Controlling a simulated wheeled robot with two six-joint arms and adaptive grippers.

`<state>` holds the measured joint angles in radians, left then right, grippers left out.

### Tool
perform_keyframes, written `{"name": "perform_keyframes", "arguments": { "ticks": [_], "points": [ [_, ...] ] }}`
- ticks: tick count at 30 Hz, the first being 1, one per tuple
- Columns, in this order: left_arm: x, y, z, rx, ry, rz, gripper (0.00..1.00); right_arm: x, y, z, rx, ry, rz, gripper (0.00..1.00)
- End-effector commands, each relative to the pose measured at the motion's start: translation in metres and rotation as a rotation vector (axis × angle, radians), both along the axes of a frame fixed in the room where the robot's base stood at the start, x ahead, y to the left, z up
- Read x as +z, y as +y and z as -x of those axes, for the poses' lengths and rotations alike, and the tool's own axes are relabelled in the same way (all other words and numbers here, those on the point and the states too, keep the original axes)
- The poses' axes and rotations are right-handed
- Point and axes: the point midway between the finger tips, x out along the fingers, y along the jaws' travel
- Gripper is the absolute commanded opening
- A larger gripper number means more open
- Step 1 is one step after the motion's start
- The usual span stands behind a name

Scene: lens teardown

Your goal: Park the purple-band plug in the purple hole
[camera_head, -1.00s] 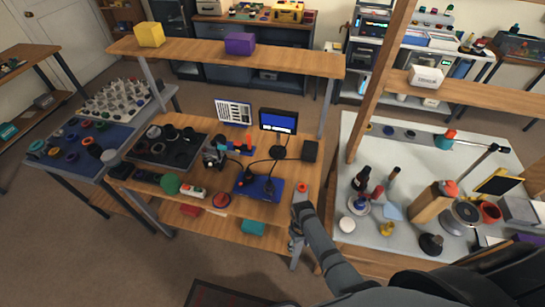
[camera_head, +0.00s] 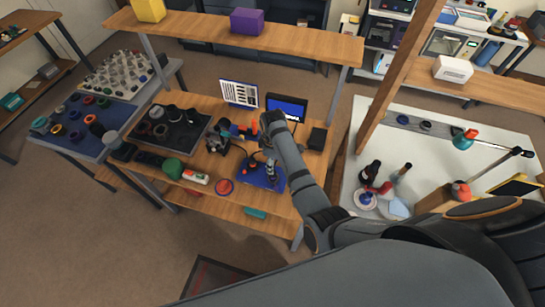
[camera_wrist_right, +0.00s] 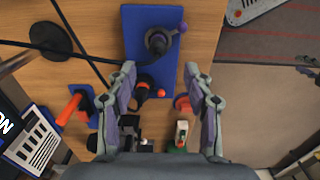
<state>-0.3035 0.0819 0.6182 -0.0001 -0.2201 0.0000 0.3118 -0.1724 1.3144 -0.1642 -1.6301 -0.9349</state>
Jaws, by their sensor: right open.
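A blue board (camera_head: 248,176) lies on the wooden bench, and it also shows at the top middle of the right wrist view (camera_wrist_right: 133,20). A dark round upright part (camera_wrist_right: 158,42) stands on it, with a small purple knob (camera_wrist_right: 182,28) at its right. A second dark part with an orange ring (camera_wrist_right: 141,92) sits at the board's lower end. My right gripper (camera_wrist_right: 160,72) is open and empty, its fingers to either side of the board. I cannot make out a purple band or a purple hole. My left gripper is not in view.
Black cables cross the bench beside the board. A small monitor (camera_head: 287,106), a striped card (camera_head: 239,93) and a dark parts tray (camera_head: 138,143) stand around it. A shelf with a purple box (camera_head: 247,21) spans above the back. A red round piece (camera_head: 224,187) lies left of the board.

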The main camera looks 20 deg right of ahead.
Motion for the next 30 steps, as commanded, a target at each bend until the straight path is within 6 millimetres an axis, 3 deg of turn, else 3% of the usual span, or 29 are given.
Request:
{"name": "perform_keyframes", "arguments": {
  "ticks": [8, 9, 12, 25, 30],
  "points": [
    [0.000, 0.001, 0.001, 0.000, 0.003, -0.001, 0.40, -0.059, -0.001, 0.001, -0.001, 0.004, 0.001, 0.52],
    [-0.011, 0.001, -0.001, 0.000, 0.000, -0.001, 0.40, -0.071, -0.001, 0.000, -0.002, 0.000, 0.000, 0.52],
    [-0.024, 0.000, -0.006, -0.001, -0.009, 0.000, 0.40, -0.083, 0.000, 0.000, -0.002, -0.001, -0.001, 0.52],
    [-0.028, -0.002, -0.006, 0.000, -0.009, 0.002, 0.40, -0.085, 0.000, 0.000, -0.002, 0.000, 0.000, 0.51],
    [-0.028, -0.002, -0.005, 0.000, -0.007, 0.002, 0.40, -0.085, -0.001, 0.000, -0.002, 0.000, 0.000, 0.27]
  ]
}}
